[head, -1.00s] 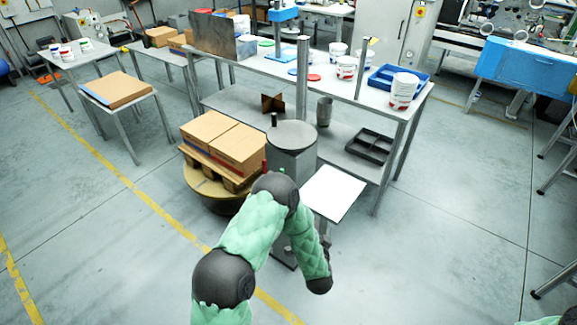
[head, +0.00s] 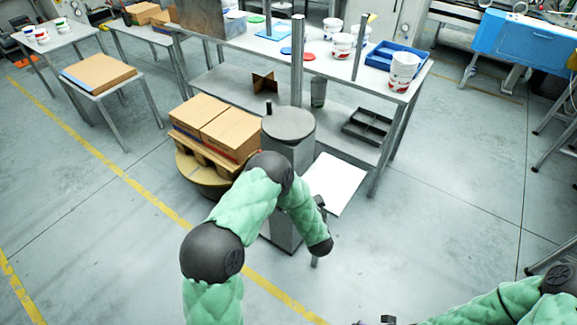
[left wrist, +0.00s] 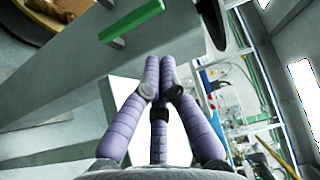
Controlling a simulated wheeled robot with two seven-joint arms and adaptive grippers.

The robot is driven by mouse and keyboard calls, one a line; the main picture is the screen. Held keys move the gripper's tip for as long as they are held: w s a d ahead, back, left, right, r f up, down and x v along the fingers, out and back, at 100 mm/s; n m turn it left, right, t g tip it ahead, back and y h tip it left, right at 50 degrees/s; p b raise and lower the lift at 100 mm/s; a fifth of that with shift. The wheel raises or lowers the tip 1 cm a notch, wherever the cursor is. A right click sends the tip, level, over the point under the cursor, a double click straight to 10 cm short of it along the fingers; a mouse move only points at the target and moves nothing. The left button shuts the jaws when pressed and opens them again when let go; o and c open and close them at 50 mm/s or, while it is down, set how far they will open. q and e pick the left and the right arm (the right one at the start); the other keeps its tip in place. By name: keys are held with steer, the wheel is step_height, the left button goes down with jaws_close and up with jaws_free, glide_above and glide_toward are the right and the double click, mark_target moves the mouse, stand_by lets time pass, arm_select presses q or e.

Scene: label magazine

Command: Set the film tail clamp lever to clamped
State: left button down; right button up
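A green bar-shaped handle (left wrist: 132,20) sticks out from a grey panel at the top of the left wrist view. I cannot tell for certain whether it is the film tail clamp lever. My left gripper (left wrist: 160,62) has lilac fingers with the tips together, nothing visible between them, and it is below and right of the green handle, apart from it. A dark rounded part (left wrist: 212,22) hangs to the right. In the head view my left arm reaches to the grey column machine (head: 289,125) and hides its near side. A small part of my right gripper (head: 388,320) shows at the bottom edge.
Cardboard boxes (head: 230,132) on a pallet stand left of the machine. A white panel (head: 336,184) lies to its right. Behind is a long table (head: 345,78) with tubs and a blue tray (head: 398,57). The floor at right is open.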

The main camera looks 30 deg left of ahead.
arm_select(q)
steer(key=b+x, duration=0.2)
steer(key=x, duration=0.8)
arm_select(e)
step_height(320, 180, down, 2)
steer(key=shift+f, duration=0.25)
